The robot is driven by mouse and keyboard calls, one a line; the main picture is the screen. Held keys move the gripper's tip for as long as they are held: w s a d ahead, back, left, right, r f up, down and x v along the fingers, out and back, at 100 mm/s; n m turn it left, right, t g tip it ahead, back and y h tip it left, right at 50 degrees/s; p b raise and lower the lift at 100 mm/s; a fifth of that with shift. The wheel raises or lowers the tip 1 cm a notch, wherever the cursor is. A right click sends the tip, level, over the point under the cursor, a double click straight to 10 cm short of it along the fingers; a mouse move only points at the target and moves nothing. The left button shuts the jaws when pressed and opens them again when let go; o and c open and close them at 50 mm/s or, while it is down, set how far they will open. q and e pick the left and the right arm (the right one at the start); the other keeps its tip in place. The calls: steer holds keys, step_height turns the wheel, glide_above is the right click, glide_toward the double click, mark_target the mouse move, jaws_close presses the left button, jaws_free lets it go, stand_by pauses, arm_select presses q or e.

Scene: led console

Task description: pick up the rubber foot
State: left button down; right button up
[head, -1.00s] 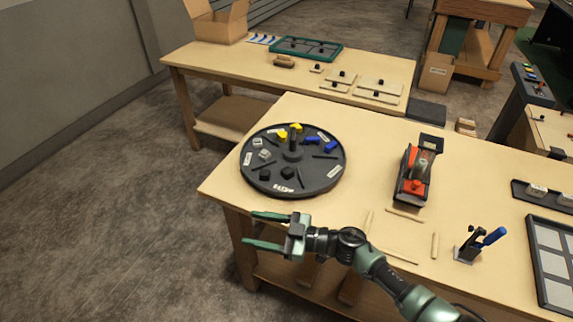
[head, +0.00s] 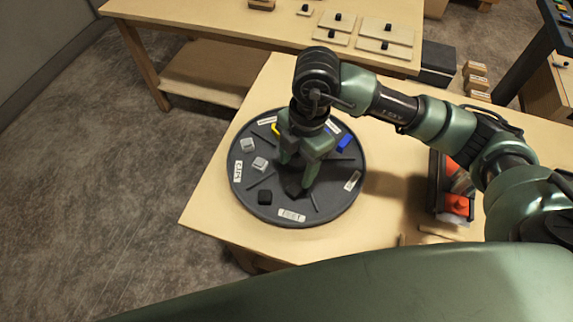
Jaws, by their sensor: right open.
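A black rubber foot (head: 264,197) sits in the front section of the round dark turntable tray (head: 240,192), near a white label that seems to read FEET (head: 291,215). A second dark shape (head: 293,188), probably another foot, lies under my right gripper and is partly hidden by it. I cannot tell whether the fingers touch the dark shape. My left gripper is not in view.
Grey caps (head: 259,163), a yellow piece (head: 275,129) and a blue piece (head: 344,142) lie in other tray sections, between raised dividers. A red and black device (head: 457,205) stands to the right. A second table (head: 230,18) is behind.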

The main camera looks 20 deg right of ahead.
mark_target(295, 189)
steer(key=f, duration=0.1)
steer(key=s+f+p, duration=0.1)
steer(key=f, duration=0.1)
steer(key=shift+s+a, duration=0.1)
steer(key=shift+s, duration=0.2)
steer(key=f, duration=0.1)
steer(key=f+p, duration=0.1)
steer(key=f, duration=0.1)
steer(key=shift+w+a, duration=0.15)
steer(key=shift+w, duration=0.05)
steer(key=shift+f+p, duration=0.3)
steer(key=shift+f, duration=0.25)
steer(key=shift+a, duration=0.1)
jaws_close()
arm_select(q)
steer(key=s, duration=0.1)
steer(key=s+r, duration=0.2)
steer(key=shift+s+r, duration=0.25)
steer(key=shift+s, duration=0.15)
